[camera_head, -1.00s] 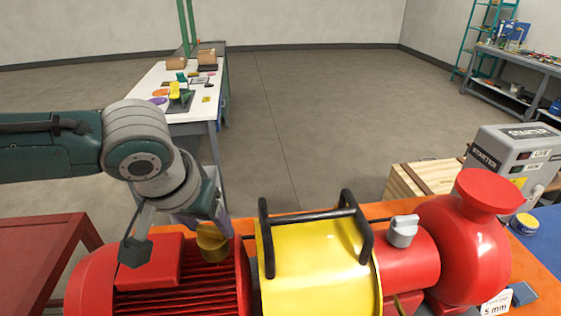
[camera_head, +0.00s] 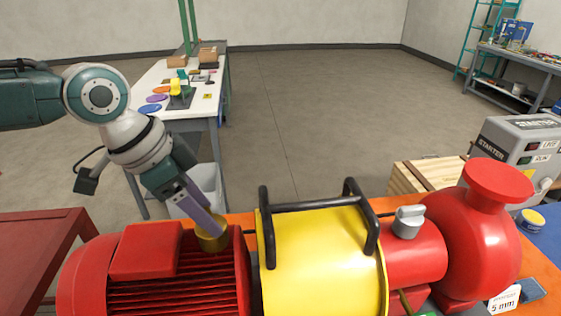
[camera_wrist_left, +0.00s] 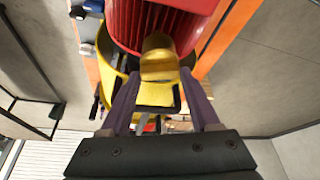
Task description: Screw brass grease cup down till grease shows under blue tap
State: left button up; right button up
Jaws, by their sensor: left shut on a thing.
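The brass grease cup (camera_head: 213,240) is a short gold cylinder on top of the red finned motor (camera_head: 185,290), near its yellow-guard end. My left gripper (camera_head: 207,226) reaches down to it at a slant, its purple-grey fingers shut on the cup. In the left wrist view the cup (camera_wrist_left: 160,58) sits between the two fingertips, against the red fins. I cannot make out a blue tap or any grease in either view. My right gripper is not in view.
A yellow guard (camera_head: 320,265) with black handles (camera_head: 265,228) stands just right of the cup. Beyond it are a grey knob (camera_head: 408,222) and the red pump casing (camera_head: 470,245). A grey starter box (camera_head: 515,150) stands behind at right. A red table (camera_head: 40,255) is at left.

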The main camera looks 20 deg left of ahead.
pick_arm(q)
jog(key=shift+m+g+b, duration=0.3)
jog(key=shift+m+b, duration=0.3)
jog(key=shift+m, duration=0.3)
jog(key=o, duration=1.4)
jog(key=shift+c, duration=0.2)
jog(key=b+v, duration=0.2)
jog(key=v, duration=0.8)
jog(key=shift+a, duration=0.15)
jog(key=shift+w, duration=0.1)
